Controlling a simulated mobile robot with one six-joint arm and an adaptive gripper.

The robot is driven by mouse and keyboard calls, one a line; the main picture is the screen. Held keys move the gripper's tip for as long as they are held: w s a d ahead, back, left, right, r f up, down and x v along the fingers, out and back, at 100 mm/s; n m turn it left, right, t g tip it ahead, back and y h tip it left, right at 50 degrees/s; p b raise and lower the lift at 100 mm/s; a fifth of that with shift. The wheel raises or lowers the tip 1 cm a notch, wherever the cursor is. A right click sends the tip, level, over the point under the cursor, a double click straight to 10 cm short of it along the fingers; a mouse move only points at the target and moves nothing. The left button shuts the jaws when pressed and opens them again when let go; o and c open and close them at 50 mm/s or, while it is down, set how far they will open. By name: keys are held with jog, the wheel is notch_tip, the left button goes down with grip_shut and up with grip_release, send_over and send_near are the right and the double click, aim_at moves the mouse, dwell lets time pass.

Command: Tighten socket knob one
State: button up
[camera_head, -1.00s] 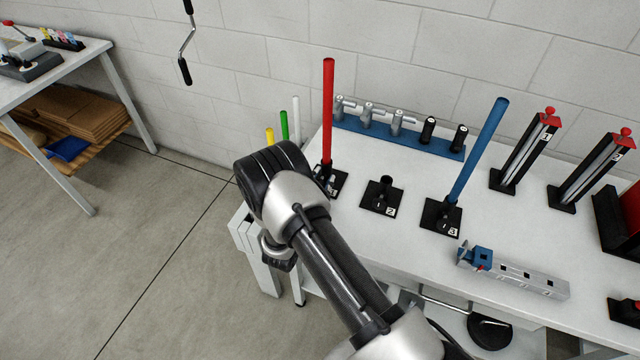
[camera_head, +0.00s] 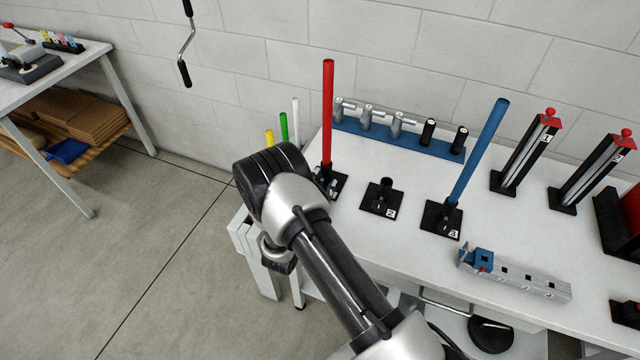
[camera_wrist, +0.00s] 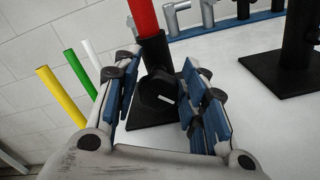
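Socket one is a black base (camera_head: 341,192) at the left of the table, with a red rod (camera_head: 328,110) standing upright in it. In the wrist view, the socket's black knob (camera_wrist: 158,90) with a white mark faces me below the red rod (camera_wrist: 142,16). My gripper (camera_wrist: 160,68) is open, its blue-padded fingers on either side of the knob. A gap shows beside the knob, at least on the right; contact on the left is hard to tell. In the head view my wrist hides most of the gripper and the knob.
Socket two (camera_head: 381,197) is empty and socket three (camera_head: 442,218) holds a tilted blue rod (camera_head: 480,150). A blue rack (camera_head: 400,137) with several handles stands behind. Yellow, green and white rods (camera_head: 284,124) stand left of the table. A slotted metal bar (camera_head: 520,278) lies at the right front.

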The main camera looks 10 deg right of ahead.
jog(key=shift+o, duration=0.9)
jog(key=v, duration=1.2)
